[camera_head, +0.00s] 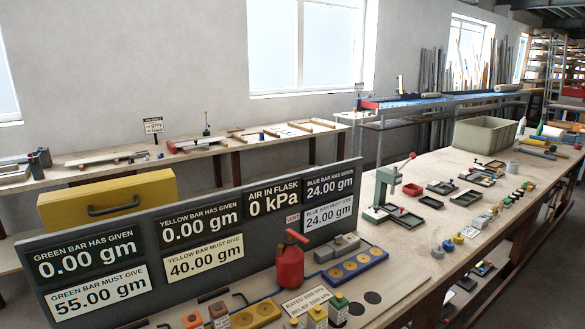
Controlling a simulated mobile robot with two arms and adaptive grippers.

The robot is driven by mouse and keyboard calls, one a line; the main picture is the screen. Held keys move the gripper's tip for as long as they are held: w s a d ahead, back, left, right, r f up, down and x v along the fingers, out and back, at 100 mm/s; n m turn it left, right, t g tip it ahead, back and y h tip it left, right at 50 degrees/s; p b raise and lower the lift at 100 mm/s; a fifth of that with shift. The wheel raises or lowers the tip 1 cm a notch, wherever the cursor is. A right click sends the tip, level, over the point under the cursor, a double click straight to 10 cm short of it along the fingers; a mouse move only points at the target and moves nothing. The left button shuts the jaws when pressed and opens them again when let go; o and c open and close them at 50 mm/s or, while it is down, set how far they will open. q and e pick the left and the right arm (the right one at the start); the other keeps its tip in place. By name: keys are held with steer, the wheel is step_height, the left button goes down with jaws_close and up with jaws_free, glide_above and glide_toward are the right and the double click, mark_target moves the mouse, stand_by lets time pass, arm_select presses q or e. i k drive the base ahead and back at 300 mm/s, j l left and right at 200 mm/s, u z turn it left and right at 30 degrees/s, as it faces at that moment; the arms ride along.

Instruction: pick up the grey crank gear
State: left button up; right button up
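I cannot pick out the grey crank gear with certainty; the small parts on the bench are too small to tell apart. Several small dark trays, such as one tray (466,197), lie on the right-hand workbench (408,262), some with small parts in them. A small grey round piece (513,168) stands near the trays, but I cannot tell what it is. Neither of my grippers shows in the head view.
A dark display board (262,229) with weight readouts stands at the left front. A red flask (290,264), a green hand press (386,190) and a beige bin (486,137) stand on the bench. A yellow case (75,200) is behind the board.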

mark_target(332, 250)
steer(key=i+l+u, duration=0.1)
steer(key=l, duration=0.2)
steer(key=i+l+u, duration=0.15)
steer(key=l, duration=0.15)
steer(key=i+l+u, duration=0.1)
steer(key=l, duration=0.2)
steer(key=i+l+u, duration=0.1)
steer(key=l, duration=0.25)
